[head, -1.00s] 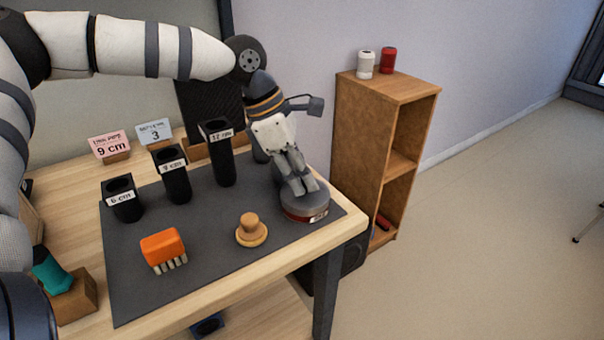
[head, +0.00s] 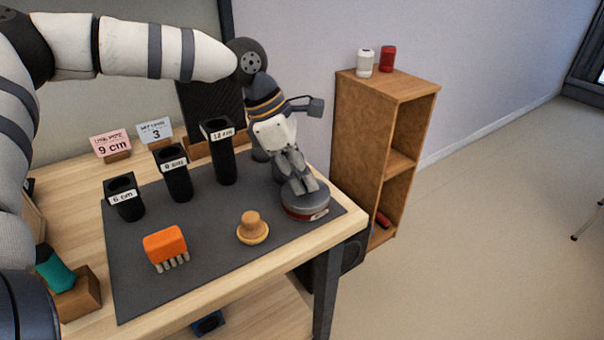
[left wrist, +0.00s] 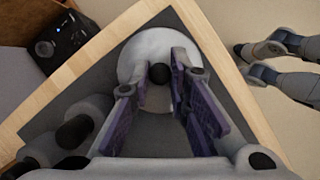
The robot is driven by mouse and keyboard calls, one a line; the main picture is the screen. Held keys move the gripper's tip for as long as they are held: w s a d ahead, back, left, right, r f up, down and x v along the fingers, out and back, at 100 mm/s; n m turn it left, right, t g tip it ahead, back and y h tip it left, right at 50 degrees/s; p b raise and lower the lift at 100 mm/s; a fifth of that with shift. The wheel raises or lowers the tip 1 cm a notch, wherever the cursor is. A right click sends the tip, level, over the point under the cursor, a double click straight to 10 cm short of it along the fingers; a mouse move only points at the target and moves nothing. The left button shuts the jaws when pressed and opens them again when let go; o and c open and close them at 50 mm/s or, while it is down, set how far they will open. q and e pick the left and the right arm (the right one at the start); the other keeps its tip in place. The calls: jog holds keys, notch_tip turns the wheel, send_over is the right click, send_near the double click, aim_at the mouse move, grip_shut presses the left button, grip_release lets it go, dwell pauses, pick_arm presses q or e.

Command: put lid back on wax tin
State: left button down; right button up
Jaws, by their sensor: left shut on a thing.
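The wax tin (head: 318,216) is at the right corner of the dark mat and shows a red side band. Its round grey lid (head: 297,200) lies over it; whether it is fully seated I cannot tell. The lid (left wrist: 136,62) also shows in the left wrist view, with a dark round knob (left wrist: 160,73). My left gripper (head: 300,188) comes down from above, shut on the lid at its knob between the fingers. My right gripper (left wrist: 250,62) shows at the right of the left wrist view, its fingers apart and empty, off the table's edge.
On the mat (head: 205,240) are an orange brush-like block (head: 165,245), a wooden knobbed piece (head: 252,230) and three dark labelled cylinders, the tallest (head: 221,155) nearest my left gripper. A wooden shelf (head: 365,150) stands beyond the table's right edge. A speaker (left wrist: 65,35) sits below.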

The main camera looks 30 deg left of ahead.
pick_arm(q)
jog(key=c, duration=1)
grip_release()
jog(key=shift+o, duration=0.2)
jog(key=shift+r+p, duration=0.9)
jog(key=shift+r, duration=2.65)
pick_arm(e)
jog(key=shift+w+r+t, duration=0.5)
jog(key=shift+w+r, duration=0.6)
jog(key=shift+w, duration=0.1)
pick_arm(q)
grip_shut()
